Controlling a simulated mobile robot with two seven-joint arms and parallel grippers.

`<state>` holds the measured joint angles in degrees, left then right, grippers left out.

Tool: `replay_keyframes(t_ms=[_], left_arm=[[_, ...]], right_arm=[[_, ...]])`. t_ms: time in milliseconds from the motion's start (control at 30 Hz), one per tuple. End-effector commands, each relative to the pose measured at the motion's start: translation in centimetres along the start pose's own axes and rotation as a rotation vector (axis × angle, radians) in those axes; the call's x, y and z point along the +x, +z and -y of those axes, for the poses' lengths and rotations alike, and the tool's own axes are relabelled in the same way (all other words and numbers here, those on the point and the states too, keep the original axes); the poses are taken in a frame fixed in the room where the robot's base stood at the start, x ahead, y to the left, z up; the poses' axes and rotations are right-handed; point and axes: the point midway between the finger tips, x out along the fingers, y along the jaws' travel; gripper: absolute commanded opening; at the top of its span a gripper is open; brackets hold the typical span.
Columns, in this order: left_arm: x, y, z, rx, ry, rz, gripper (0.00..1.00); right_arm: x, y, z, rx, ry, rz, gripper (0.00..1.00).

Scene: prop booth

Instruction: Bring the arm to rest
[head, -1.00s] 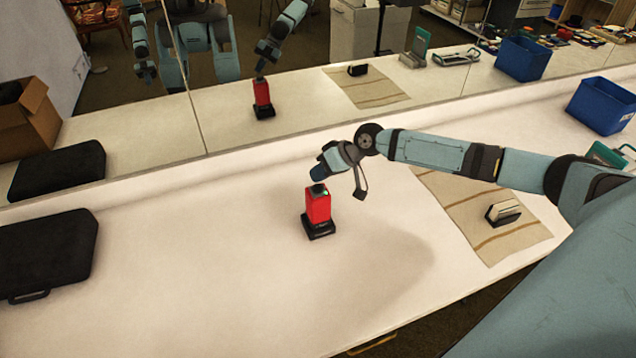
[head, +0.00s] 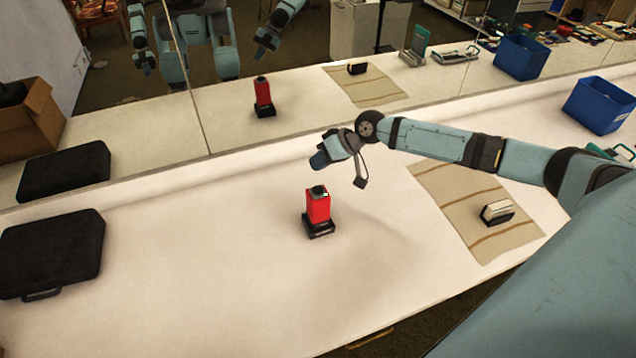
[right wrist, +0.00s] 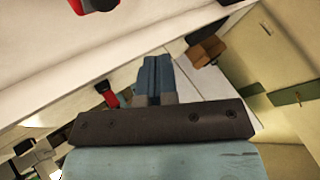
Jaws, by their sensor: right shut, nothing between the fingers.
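My right gripper (head: 319,160) is above the white counter (head: 180,270), up and behind the red device in the head view. It is shut and empty, and its closed fingers (right wrist: 154,78) show in the right wrist view. The red device (head: 318,208) stands upright on a black base (head: 319,229), apart from the gripper. Part of a red and black thing (right wrist: 95,4) shows at the top edge of the right wrist view. My left gripper is not seen directly in the head view.
A black case (head: 50,250) lies at the left. A striped cloth (head: 465,200) with a small card holder (head: 497,212) on it lies under my right arm. A blue bin (head: 598,105) stands at the far right. A mirror (head: 300,70) runs along the counter's back and reflects these things.

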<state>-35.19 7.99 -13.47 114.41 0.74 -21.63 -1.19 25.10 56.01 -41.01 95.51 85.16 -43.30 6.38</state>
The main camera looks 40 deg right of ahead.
Motion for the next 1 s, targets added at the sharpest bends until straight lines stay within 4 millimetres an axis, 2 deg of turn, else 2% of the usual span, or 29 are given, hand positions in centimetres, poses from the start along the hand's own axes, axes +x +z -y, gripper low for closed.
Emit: replay_keyframes(t_ms=[833, 933, 1000], left_arm=[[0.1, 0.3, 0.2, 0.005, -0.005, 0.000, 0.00], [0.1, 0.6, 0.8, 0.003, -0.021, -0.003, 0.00], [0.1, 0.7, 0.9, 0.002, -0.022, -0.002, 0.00]], right_arm=[[0.1, 0.1, 0.0, 0.000, -0.001, 0.000, 0.00], [2.5, 2.4, 1.1, -0.031, -0.011, -0.004, 0.00], [4.7, 4.7, 2.4, -0.067, -0.017, -0.017, 0.00]])
